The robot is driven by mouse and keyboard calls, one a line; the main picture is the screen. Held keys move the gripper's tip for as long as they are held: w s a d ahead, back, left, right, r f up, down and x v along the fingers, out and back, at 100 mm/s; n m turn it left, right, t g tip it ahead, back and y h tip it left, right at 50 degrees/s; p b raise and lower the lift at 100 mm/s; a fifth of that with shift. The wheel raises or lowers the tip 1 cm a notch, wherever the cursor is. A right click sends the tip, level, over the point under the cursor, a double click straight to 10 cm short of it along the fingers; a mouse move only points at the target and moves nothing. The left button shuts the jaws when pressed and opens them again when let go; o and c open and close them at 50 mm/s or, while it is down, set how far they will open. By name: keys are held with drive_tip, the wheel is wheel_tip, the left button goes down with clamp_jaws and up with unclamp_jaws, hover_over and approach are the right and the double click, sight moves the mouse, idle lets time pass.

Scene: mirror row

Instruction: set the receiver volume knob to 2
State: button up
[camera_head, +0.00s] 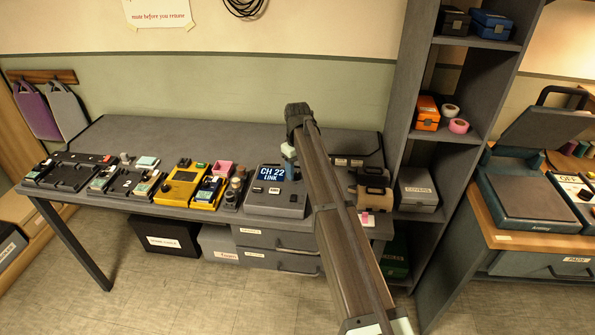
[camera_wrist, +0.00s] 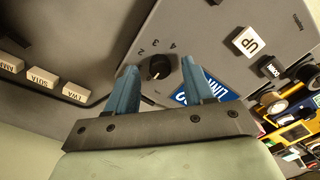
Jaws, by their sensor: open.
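The receiver (camera_head: 272,205) is a grey sloped box with a blue screen reading "CH 22 LINK", on the bench in the head view. In the wrist view its grey panel (camera_wrist: 215,45) carries a small black round volume knob (camera_wrist: 160,67), with the numbers 2, 3 and 4 printed around it. I cannot tell for sure which number the knob points at. My gripper (camera_wrist: 160,68) is open, with one blue finger on each side of the knob; contact is not clear. In the head view my gripper (camera_head: 289,155) is over the receiver's upper right and the knob is hidden.
The receiver has UP (camera_wrist: 248,41) and DOWN (camera_wrist: 269,67) keys beside the screen (camera_wrist: 205,91). A row of white labelled keys (camera_wrist: 42,79) lies left in the wrist view. A yellow device (camera_head: 181,187) stands left of the receiver; a tall grey shelf (camera_head: 396,120) rises at right.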

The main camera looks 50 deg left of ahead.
drive_tip(key=shift+f, duration=0.4)
clamp_jaws()
idle(0.4)
